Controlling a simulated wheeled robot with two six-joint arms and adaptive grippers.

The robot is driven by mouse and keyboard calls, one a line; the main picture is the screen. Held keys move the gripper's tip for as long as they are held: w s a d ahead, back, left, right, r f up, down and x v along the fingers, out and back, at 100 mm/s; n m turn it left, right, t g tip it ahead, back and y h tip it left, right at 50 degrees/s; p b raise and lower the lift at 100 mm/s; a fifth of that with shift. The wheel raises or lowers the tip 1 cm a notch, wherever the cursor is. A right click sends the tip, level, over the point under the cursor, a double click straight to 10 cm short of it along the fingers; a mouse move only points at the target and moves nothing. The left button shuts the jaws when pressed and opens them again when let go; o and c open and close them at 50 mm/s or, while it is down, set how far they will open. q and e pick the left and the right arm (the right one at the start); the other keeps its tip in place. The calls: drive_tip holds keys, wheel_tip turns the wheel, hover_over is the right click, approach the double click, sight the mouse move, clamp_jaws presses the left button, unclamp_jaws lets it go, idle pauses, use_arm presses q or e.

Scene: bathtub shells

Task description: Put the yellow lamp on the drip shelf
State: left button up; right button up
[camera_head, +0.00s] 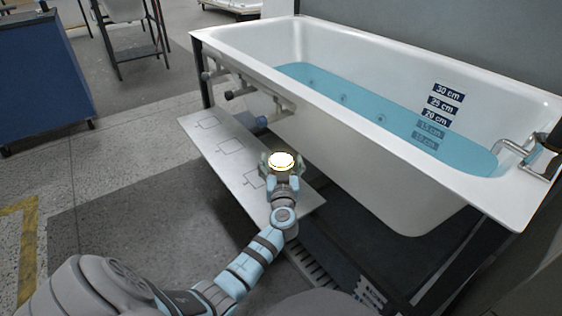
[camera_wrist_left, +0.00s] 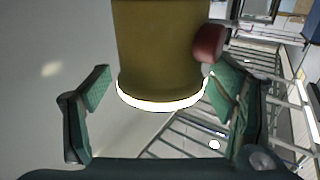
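The yellow lamp (camera_wrist_left: 160,45) fills the top middle of the left wrist view, with a bright white rim and a red knob (camera_wrist_left: 208,43) on its right. In the head view its glowing white face (camera_head: 282,160) points up. My left gripper (camera_wrist_left: 160,82) has its green finger pads on both sides of the lamp. A narrow gap shows at the left pad; contact at the right pad is unclear. The lamp is seen over the right part of a pale shelf board (camera_head: 207,148) with outlined squares. Whether it touches the board is hidden. My right gripper is out of view.
The white bathtub (camera_head: 350,165) with blue water stands just behind the board. Pipe fittings (camera_head: 240,93) stick out from its near side. A dark slatted rack (camera_head: 312,268) lies low at the board's right end. A blue cabinet (camera_head: 45,75) stands far left. The board's left part is clear.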

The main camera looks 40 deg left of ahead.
use_arm(q)
drive_tip(key=shift+s+r, duration=0.1)
drive_tip(key=p+v, duration=0.1)
drive_tip(key=v, duration=0.5)
drive_tip(key=shift+s+d+p, duration=0.15)
drive_tip(key=shift+d+p, duration=0.05)
drive_tip(key=shift+p, duration=0.1)
drive_tip(key=s+d+f+m+g+h, duration=0.1)
drive_tip(key=s+f+m+g+h, duration=0.2)
drive_tip(key=s+f, duration=0.85)
drive_tip(key=s+d+f+m+g+h, duration=0.2)
drive_tip(key=s+d+f+g+h, duration=0.2)
drive_tip(key=s, duration=0.5)
drive_tip(key=s+d+f+m+g+h, duration=0.3)
drive_tip(key=s+d+f, duration=0.5)
drive_tip(key=f, duration=0.3)
drive_tip(key=shift+s+d+f+m+g+h, duration=0.2)
drive_tip(key=shift+s+m+g+h, duration=0.15)
drive_tip(key=shift+s+h, duration=0.2)
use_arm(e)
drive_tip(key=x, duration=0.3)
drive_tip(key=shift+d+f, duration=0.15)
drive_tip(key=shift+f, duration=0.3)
